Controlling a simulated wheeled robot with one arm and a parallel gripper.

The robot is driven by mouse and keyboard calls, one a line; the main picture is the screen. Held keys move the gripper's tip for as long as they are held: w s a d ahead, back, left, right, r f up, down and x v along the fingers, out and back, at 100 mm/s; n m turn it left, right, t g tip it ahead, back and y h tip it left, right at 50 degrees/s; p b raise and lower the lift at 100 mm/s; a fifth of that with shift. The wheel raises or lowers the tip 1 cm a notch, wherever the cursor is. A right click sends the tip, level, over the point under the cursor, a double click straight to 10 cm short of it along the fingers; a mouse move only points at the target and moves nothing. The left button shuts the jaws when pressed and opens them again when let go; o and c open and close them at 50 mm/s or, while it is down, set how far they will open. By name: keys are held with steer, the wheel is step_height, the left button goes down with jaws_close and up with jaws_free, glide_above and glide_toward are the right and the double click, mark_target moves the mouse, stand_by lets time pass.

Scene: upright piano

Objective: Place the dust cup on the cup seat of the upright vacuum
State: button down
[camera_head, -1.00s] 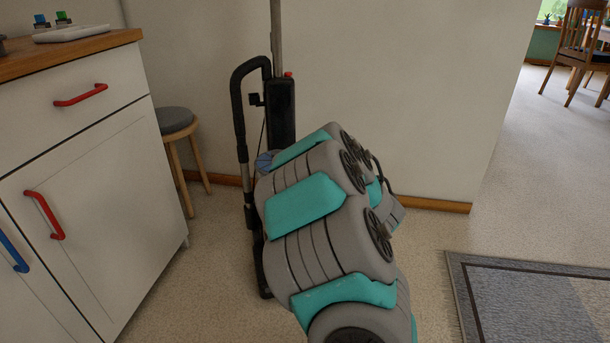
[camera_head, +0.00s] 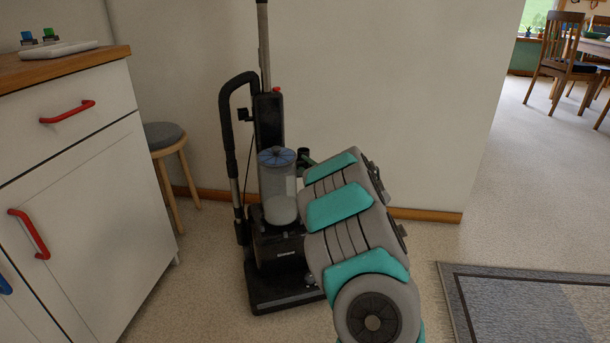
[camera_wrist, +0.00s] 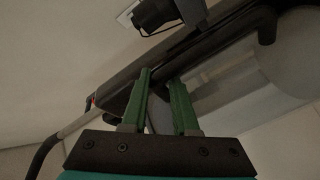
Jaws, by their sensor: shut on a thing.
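The upright vacuum (camera_head: 268,122) is black and stands against the wall, with a black hose on its left. The dust cup (camera_head: 279,185) is a clear cylinder with a blue ribbed lid and pale dust at its bottom. It stands upright in front of the vacuum's column, over the cup seat (camera_head: 277,240). I cannot tell whether it touches the seat. My gripper (camera_wrist: 160,95) has green fingers shut on the cup's right side, close under the lid; the gripped part is hard to see. The clear cup wall (camera_wrist: 222,82) also shows in the wrist view.
A white cabinet (camera_head: 90,190) with red handles and a wooden top stands at the left. A round stool (camera_head: 163,135) is between it and the vacuum. A grey rug (camera_head: 520,300) lies at the right. Open floor runs to the far dining chairs (camera_head: 558,60).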

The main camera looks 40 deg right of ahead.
steer(key=shift+w+d, duration=0.15)
steer(key=shift+f, duration=0.1)
steer(key=shift+f+b, duration=0.4)
steer(key=shift+f, duration=1.25)
steer(key=c, duration=0.9)
jaws_free()
steer(key=shift+f, duration=0.2)
steer(key=shift+c, duration=0.2)
steer(key=shift+o, duration=1.3)
steer(key=shift+r, duration=0.2)
steer(key=s+a+p, duration=0.1)
steer(key=s, duration=1.1)
steer(key=shift+a, duration=0.15)
